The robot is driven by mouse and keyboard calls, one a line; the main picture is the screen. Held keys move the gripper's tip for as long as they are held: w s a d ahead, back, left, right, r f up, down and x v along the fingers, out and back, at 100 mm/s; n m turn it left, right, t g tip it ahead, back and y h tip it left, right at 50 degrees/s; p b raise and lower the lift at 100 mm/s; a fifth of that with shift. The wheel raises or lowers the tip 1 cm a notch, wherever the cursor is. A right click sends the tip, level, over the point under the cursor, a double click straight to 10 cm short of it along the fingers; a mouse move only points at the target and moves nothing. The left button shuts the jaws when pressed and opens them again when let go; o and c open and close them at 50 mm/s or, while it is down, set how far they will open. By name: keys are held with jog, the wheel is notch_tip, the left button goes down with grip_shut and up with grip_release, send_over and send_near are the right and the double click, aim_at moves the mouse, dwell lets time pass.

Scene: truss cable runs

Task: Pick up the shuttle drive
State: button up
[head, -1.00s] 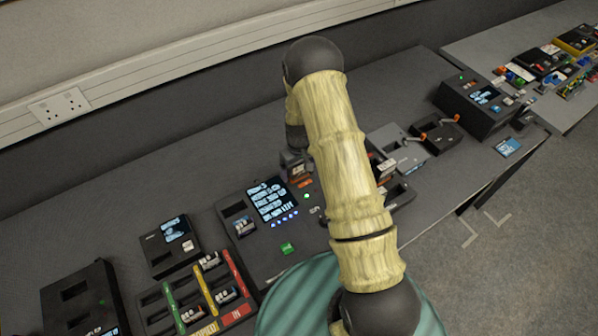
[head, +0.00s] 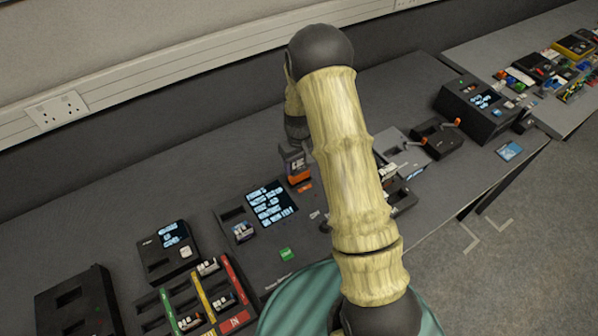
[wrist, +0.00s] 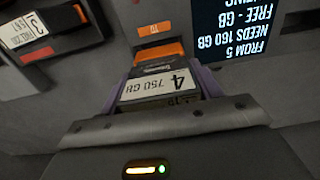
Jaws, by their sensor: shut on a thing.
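My gripper (wrist: 160,84) is shut on a dark drive (wrist: 158,88) with an orange end and a white label reading 4 and 750 GB. Purple finger pads press on its two sides in the wrist view. In the head view my gripper (head: 294,150) hangs at the end of the arm, and the drive (head: 299,172) shows below it, above the dark console. The word shuttle is not readable on it. An orange tag marked 10 (wrist: 154,29) is on the console just beyond the drive.
The console screen (head: 270,203) shows text, including NEEDS 160 GB in the wrist view. Another drive, labelled 3 (wrist: 27,32), sits at left in the wrist view. A rack with coloured strips (head: 203,290) stands front left. My arm hides part of the bench.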

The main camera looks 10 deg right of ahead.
notch_tip(320, 180, up, 5)
jog(key=shift+r+b, duration=0.1)
jog(key=shift+b, duration=0.35)
dwell(0.4)
